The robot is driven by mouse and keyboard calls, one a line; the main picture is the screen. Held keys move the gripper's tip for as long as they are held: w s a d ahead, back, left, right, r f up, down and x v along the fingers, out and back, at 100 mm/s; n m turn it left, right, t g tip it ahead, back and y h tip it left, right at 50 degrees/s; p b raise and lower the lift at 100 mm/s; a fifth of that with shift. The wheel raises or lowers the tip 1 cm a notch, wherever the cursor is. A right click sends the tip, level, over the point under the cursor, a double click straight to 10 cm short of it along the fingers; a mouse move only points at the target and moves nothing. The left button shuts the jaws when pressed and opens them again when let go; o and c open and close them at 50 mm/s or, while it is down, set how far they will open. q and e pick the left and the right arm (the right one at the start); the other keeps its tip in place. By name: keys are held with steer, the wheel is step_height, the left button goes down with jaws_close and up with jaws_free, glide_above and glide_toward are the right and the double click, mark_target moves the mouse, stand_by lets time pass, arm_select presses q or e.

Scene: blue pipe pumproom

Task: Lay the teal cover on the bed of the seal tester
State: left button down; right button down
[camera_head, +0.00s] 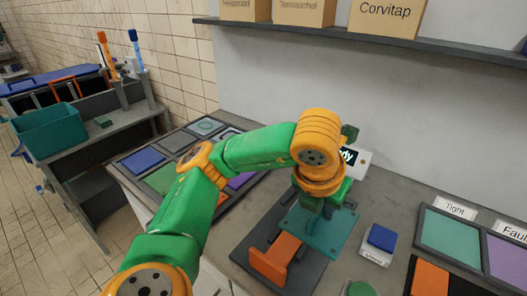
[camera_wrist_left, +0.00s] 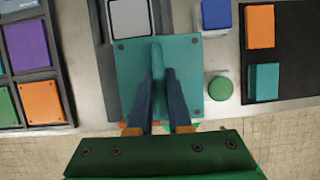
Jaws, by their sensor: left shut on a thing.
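The teal cover (camera_head: 337,236) is a square plate with corner dots and a raised middle grip. It also shows in the left wrist view (camera_wrist_left: 190,99). My left gripper (camera_wrist_left: 159,78) is shut on that grip and holds the cover flat. The seal tester has a dark base (camera_head: 303,270) and a lit display (camera_head: 348,156). The cover is above the base; its height cannot be judged. A pale grey square (camera_wrist_left: 130,17) in a dark frame, likely the bed, shows beyond the cover's far edge. My right gripper is not in view.
An orange bar (camera_head: 275,258) lies on the near part of the base. Trays marked Tight (camera_head: 420,240) and Fault stand further right. A tray of coloured squares (camera_head: 112,170) is left.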

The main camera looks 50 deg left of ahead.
arm_select(q)
steer(key=w+a+f, duration=0.1)
steer(key=w, duration=0.1)
steer(key=w+a+f+b, duration=0.1)
steer(key=w+a+f, duration=0.1)
steer(key=shift+a+b, duration=0.1)
steer(key=shift+b, duration=0.2)
steer(key=w+a+f, duration=0.1)
steer(key=w+f, duration=0.1)
steer(key=w+a+f+p, duration=0.1)
steer(key=w+a+f, duration=0.3)
steer(key=shift+w+a+f+p, duration=0.2)
steer(key=shift+w+p, duration=0.2)
steer(key=f, duration=0.1)
steer(key=f+p, duration=0.1)
steer(key=f, duration=0.1)
steer(key=shift+w+a+f, duration=0.1)
steer(key=shift+w+f, duration=0.1)
steer(key=shift+f, duration=0.1)
steer(key=shift+f, duration=0.1)
steer(key=c, duration=0.8)
jaws_free()
steer(key=shift+c, duration=0.2)
steer(key=shift+s, duration=0.1)
